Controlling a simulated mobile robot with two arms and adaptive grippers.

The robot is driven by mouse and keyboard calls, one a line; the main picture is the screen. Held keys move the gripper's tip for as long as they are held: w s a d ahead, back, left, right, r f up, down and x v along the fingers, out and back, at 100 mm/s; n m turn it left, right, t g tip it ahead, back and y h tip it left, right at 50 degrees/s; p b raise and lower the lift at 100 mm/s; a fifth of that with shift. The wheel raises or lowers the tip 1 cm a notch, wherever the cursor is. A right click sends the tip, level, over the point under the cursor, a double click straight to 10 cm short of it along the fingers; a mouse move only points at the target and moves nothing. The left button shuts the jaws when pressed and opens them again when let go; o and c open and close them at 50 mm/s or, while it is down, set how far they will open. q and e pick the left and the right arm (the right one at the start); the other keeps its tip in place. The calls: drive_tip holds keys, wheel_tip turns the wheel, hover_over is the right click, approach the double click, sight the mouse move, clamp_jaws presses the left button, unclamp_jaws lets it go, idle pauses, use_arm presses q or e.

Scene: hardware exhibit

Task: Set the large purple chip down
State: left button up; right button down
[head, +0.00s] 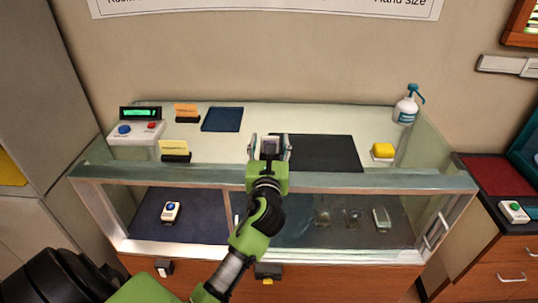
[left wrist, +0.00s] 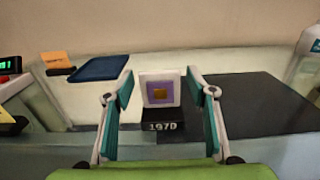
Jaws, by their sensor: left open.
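The large purple chip (left wrist: 160,90) shows in the left wrist view as a pale square with a purple face and a gold centre. It stands upright at a black stand (left wrist: 162,126) marked 1970, on the glass counter top. My left gripper (left wrist: 158,80) is open, with one finger on each side of the chip and gaps between. In the head view my left gripper (head: 269,143) is over the counter top, at the left edge of the dark mat (head: 320,152). There it mostly hides the chip and stand. My right gripper is not in view.
A blue mat (head: 222,119), orange card (head: 186,110), yellow card (head: 174,149) and button box (head: 136,132) are at left. The dark mat is largely bare.

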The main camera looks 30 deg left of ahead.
use_arm(q)
drive_tip(key=b+v, duration=0.2)
drive_tip(key=v, duration=0.9)
drive_tip(key=shift+s+d, duration=0.2)
drive_tip(key=shift+s, duration=0.05)
idle(0.6)
